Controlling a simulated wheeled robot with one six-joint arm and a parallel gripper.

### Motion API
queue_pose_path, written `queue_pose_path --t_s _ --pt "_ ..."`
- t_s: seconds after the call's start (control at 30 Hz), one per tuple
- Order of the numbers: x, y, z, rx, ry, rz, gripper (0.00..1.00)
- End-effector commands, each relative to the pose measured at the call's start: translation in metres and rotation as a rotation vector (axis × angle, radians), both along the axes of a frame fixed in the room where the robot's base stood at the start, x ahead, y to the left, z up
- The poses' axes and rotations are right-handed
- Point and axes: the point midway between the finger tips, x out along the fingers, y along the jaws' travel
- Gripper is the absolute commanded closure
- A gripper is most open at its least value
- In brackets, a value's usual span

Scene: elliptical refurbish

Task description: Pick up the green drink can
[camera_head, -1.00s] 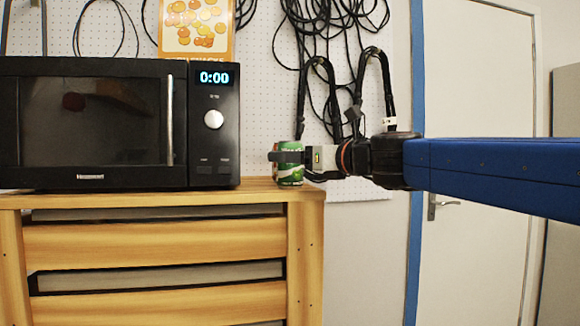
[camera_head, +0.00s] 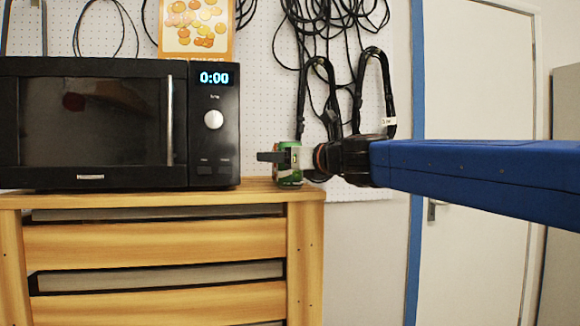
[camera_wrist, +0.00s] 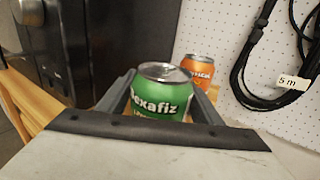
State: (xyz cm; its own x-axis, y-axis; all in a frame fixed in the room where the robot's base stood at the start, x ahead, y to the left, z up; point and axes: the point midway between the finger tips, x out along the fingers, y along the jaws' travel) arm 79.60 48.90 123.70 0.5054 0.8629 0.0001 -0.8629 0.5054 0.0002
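The green drink can (camera_head: 289,178) stands upright on the right end of the wooden cabinet top. In the wrist view the green can (camera_wrist: 158,98) sits between the two grey fingers, its silver lid facing up. My gripper (camera_head: 270,157) reaches in from the right at the can's upper part. Its fingers are spread on either side of the can, and the near finger passes in front of it in the head view. I cannot tell whether either finger touches the can.
An orange can (camera_wrist: 198,68) stands just behind the green one in the wrist view. A black microwave (camera_head: 120,122) stands to the left on the cabinet (camera_head: 155,245). Black cables (camera_head: 330,50) hang on the white pegboard behind. A white door (camera_head: 475,130) is at the right.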

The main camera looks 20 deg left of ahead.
Motion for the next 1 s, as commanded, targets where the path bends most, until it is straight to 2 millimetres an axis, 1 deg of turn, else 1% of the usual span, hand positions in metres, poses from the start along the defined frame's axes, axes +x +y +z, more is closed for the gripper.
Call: queue_pose_path --t_s 0.03,0.13,0.17,0.43,0.57,0.67,1.0 --pt "0.000 0.000 0.000 0.000 0.000 0.000 0.53" --pt "0.000 0.000 0.000 0.000 0.000 0.000 0.77" --pt "0.000 0.000 0.000 0.000 0.000 0.000 0.82" --pt "0.000 0.000 0.002 0.000 -0.001 0.000 0.82" --pt "0.000 0.000 0.010 0.001 -0.003 0.001 0.82" --pt "0.000 0.000 0.020 0.001 -0.003 0.001 0.82" --pt "0.000 0.000 0.071 0.002 -0.003 0.000 0.82"
